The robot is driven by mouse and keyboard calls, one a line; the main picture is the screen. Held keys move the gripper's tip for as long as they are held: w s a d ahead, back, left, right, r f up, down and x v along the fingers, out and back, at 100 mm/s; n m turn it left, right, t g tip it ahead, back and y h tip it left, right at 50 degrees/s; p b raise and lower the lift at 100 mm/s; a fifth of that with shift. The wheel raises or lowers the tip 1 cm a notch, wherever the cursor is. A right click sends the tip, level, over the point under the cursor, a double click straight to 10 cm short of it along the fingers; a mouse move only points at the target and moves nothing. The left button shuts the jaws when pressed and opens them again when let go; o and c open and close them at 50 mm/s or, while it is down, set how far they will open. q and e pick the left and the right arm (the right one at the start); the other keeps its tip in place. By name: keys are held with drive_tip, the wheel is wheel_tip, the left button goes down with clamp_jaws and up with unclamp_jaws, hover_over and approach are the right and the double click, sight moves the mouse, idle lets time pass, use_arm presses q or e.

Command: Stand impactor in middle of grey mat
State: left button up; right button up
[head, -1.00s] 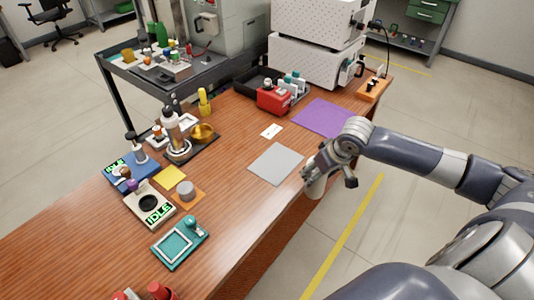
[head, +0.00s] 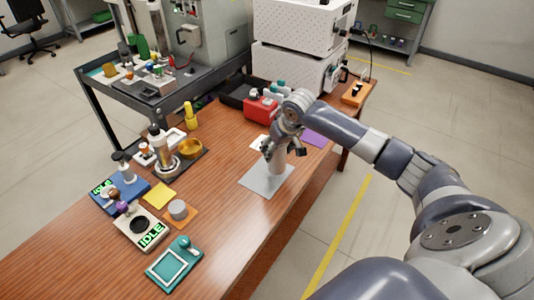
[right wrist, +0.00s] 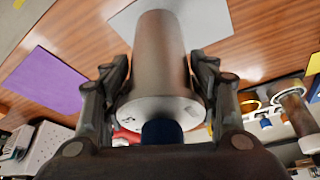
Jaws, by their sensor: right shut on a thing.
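The impactor, a silver-grey metal cylinder (head: 278,164), is held upright in my right gripper (head: 284,150) over the grey mat (head: 258,184). In the right wrist view the impactor (right wrist: 160,60) sits between the two fingers, with a white ring and a dark blue knob at its near end. The grey mat (right wrist: 205,18) shows behind its far end. The head view puts the impactor's lower end over the mat's back middle part; I cannot tell whether it touches. My left gripper is out of view.
A red box (head: 261,109) stands farther back. Several instruments and a teal tray (head: 175,263) occupy the left part of the table. Wood around the grey mat's left side is clear.

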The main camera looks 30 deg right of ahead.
drive_tip(key=shift+w+a, duration=0.95)
drive_tip(key=shift+w, duration=0.15)
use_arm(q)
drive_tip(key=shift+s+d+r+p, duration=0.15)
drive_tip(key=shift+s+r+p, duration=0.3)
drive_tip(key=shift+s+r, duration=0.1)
use_arm(e)
wheel_tip(320, 180, down, 4)
drive_tip(key=shift+w+a+r, duration=0.1)
drive_tip(key=shift+a+r, duration=0.05)
drive_tip(key=shift+r, duration=0.05)
drive_tip(key=o, duration=1.6)
drive_tip(key=shift+f, duration=0.15)
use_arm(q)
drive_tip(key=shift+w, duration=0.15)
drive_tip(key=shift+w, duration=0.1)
